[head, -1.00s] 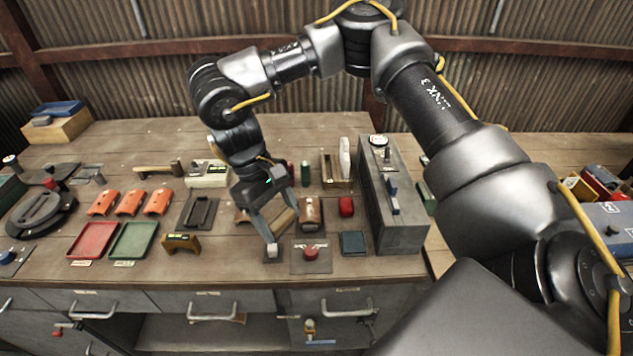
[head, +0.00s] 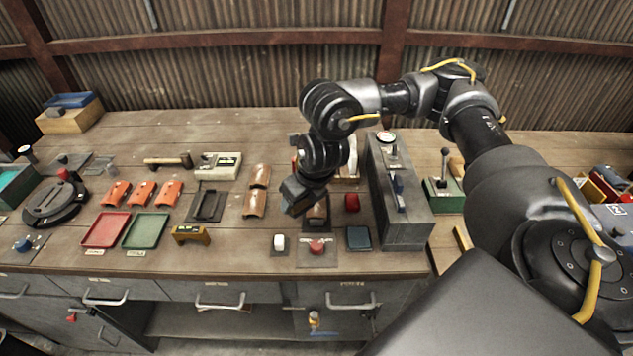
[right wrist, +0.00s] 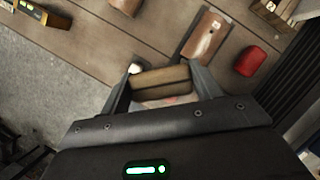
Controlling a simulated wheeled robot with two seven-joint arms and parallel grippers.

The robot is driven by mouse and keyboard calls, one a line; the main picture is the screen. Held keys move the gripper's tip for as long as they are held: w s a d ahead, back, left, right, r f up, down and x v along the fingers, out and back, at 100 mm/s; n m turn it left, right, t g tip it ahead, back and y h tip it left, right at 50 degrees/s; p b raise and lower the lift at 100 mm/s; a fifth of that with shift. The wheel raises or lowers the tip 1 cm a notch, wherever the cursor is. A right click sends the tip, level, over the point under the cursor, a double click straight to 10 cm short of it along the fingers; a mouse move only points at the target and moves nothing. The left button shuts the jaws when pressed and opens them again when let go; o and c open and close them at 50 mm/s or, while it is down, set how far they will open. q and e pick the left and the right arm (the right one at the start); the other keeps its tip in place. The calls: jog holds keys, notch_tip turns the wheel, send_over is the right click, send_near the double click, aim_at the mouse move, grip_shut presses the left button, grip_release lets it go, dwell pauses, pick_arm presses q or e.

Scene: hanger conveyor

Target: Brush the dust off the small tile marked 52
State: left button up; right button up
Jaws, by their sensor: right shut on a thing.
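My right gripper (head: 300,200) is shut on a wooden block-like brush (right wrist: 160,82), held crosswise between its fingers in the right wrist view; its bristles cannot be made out. No number 52 is legible on any tile. My left gripper is not in view.
A red piece (head: 352,202) and a tall grey box (head: 400,215) stand to the right. Red (head: 105,230) and green (head: 146,230) trays lie to the left.

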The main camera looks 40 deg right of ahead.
jog(key=d+n+y, duration=0.1)
jog(key=d+n, duration=0.1)
jog(key=n, duration=0.1)
jog(key=w+d+n+g+y, duration=0.1)
jog(key=d+n, duration=0.1)
jog(key=n, duration=0.1)
jog(key=d+n+y, duration=0.1)
jog(key=n, duration=0.2)
jog(key=shift+w+d+n+g, duration=0.2)
jog(key=shift+d+n+g, duration=0.2)
jog(key=shift+f, duration=0.1)
